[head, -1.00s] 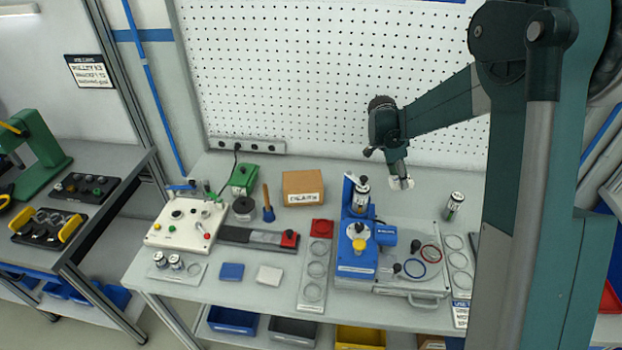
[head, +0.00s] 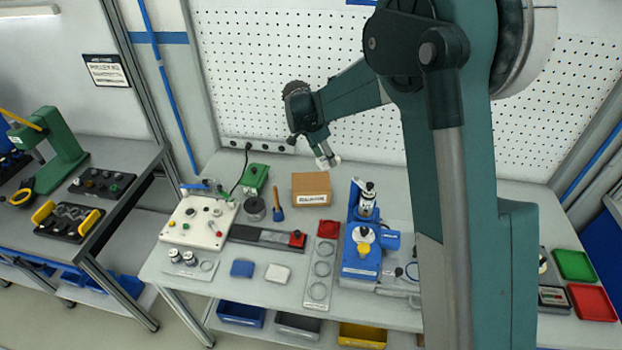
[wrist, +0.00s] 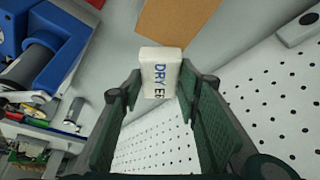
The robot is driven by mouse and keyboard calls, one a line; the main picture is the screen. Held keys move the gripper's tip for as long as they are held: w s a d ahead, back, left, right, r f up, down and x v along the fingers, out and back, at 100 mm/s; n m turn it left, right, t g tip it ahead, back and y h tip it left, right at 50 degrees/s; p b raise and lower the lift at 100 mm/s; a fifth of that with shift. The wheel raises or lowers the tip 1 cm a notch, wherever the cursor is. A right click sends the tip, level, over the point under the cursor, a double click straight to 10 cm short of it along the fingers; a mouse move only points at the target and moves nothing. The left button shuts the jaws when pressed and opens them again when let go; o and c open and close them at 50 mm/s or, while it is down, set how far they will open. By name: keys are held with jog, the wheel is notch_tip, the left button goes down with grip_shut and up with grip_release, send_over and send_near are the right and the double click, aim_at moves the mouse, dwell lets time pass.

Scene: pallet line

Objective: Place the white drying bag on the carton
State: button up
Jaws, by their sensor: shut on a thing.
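The white drying bag (wrist: 160,72) with dark lettering is held between the fingertips of my gripper (wrist: 158,88) in the wrist view. In the head view the bag (head: 332,161) is a small white shape at the tip of my gripper (head: 325,156). The brown carton (head: 311,190) with a white label stands at the back of the table. The bag is above and slightly right of the carton in that picture, apart from it. In the wrist view the plain brown carton (wrist: 178,20) lies just beyond the bag.
A blue press (head: 360,250) stands right of the carton. Left of it are a brush with a wooden handle (head: 277,205), a dark round pot (head: 255,209) and a green box (head: 255,178). The pegboard (head: 270,90) rises behind. My arm hides the table's right part.

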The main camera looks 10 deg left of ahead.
jog(key=r+n, duration=0.1)
jog(key=r, duration=0.1)
send_over(313, 180)
jog(key=s+a, duration=0.1)
jog(key=shift+s+f+p, duration=0.1)
jog(key=shift+f+p, duration=0.15)
jog(key=shift+p, duration=0.2)
jog(key=shift+f, duration=0.15)
jog(key=shift+f, duration=3)
jog(key=shift+f+p, duration=0.3)
jog(key=shift+f, duration=1.55)
jog(key=shift+f, duration=0.2)
jog(key=o, duration=0.9)
